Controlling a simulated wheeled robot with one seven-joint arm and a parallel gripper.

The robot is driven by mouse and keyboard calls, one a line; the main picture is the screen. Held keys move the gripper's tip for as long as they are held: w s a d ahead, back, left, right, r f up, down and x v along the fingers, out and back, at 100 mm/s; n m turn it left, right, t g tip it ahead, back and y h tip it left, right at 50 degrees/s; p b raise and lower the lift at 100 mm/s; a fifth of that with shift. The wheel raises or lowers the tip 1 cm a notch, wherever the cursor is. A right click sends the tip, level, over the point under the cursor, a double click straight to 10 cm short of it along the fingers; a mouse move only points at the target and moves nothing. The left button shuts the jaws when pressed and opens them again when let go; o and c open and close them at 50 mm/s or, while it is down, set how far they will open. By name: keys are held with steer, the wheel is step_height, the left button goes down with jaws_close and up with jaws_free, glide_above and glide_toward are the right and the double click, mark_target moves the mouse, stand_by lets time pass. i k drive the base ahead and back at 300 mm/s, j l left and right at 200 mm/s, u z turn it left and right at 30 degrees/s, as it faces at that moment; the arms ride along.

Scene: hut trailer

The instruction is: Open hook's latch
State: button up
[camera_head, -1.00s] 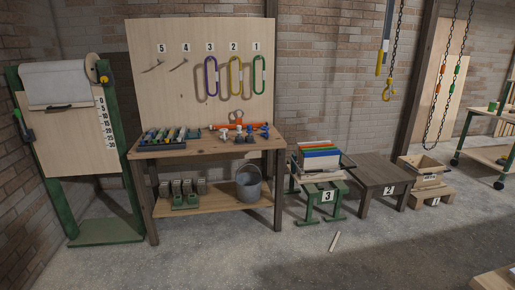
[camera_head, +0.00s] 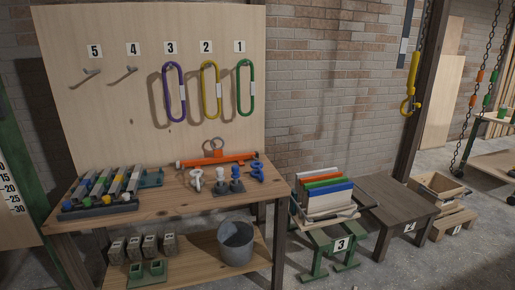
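A yellow hook (camera_head: 410,106) hangs at the upper right, in front of the brick wall and beside a dark post. A long yellow piece (camera_head: 413,72) shows just above it. The hook is small here, and I cannot tell whether its latch is open or shut. My gripper is not in view.
A wooden workbench (camera_head: 188,207) with a pegboard (camera_head: 120,25) stands at left and centre. Right of it are a green stool marked 3 (camera_head: 319,243), a dark table marked 2 (camera_head: 385,195) and a wooden crate (camera_head: 455,187). Bare floor (camera_head: 400,265) shows at the lower right.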

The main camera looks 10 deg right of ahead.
mark_target(417, 105)
steer(key=i+l+z, duration=0.1)
steer(key=i+z, duration=0.25)
steer(key=i, duration=0.3)
steer(key=i+z, duration=0.35)
steer(key=i, duration=0.3)
steer(key=i+j+z, duration=0.4)
steer(key=i, duration=0.2)
steer(key=i+l+z, duration=0.15)
steer(key=i+z, duration=0.2)
steer(key=i, duration=0.35)
steer(key=i+z, duration=0.35)
steer(key=i, duration=0.35)
